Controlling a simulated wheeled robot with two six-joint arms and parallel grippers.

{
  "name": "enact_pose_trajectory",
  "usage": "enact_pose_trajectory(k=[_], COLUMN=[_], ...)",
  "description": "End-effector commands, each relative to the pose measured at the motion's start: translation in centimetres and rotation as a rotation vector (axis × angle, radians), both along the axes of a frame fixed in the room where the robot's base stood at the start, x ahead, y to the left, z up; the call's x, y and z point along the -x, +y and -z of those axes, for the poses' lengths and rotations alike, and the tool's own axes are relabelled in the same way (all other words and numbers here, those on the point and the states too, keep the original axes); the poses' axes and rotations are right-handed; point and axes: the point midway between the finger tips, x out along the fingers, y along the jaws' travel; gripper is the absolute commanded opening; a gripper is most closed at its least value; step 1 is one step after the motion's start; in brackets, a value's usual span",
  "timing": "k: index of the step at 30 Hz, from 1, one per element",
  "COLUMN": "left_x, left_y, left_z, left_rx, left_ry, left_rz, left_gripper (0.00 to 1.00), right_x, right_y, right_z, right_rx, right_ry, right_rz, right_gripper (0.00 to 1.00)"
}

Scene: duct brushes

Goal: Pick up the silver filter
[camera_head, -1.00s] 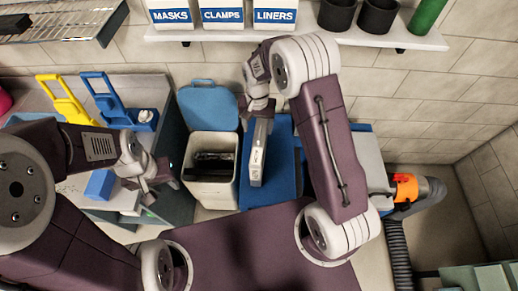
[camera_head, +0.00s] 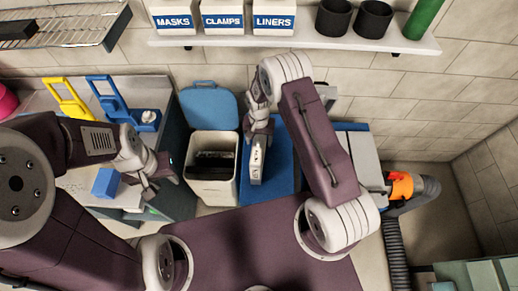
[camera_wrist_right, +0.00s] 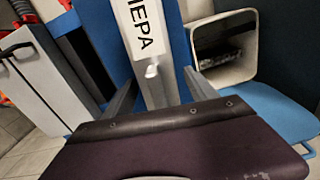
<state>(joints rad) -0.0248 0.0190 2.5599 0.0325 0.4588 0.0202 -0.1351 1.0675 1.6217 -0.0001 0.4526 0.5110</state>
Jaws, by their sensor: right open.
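In the right wrist view the filter (camera_wrist_right: 150,75) shows a "HEPA" label. My right gripper (camera_head: 258,138) is over its far, upper end. In the right wrist view my right gripper (camera_wrist_right: 163,90) is open, with one finger on each side of the filter; contact cannot be told. My left gripper (camera_head: 155,180) is left of the bin, over the side bench, away from the filter. Its finger gap is unclear.
The white bin (camera_head: 212,187) with its blue lid up stands left of the filter. Blue and yellow holders (camera_head: 68,98) and a blue block (camera_head: 106,183) are on the left bench. A shelf (camera_head: 290,42) runs along the wall above. An orange-collared hose (camera_head: 401,187) is at right.

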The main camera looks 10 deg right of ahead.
Motion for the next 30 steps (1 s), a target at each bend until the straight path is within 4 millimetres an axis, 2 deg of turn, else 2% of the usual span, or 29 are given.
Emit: enact_pose_trajectory(k=[1,8,22,26,28,30], left_x=[0.0,0.0,0.0,0.0,0.0,0.0], left_y=[0.0,0.0,0.0,0.0,0.0,0.0], left_z=[0.0,0.0,0.5,1.5,2.3,2.6], left_rx=[0.0,0.0,0.0,0.0,0.0,0.0], left_ry=[0.0,0.0,0.0,0.0,0.0,0.0], left_rz=[0.0,0.0,0.0,0.0,0.0,0.0], left_gripper=[0.36,0.36,0.36,0.36,0.36,0.36], right_x=[0.0,0.0,-0.2,-0.2,-0.2,1.5], right_y=[0.0,0.0,0.0,0.0,0.0,-0.4], right_z=[0.0,0.0,-0.7,-2.4,-3.9,-4.8], right_rx=[0.0,0.0,0.0,-0.001,-0.001,-0.001], right_ry=[0.0,0.0,-0.004,-0.007,-0.009,-0.001], right_rz=[0.0,0.0,0.0,0.0,0.0,0.0], right_gripper=[0.64,0.0,0.0,0.0,0.0,0.0])
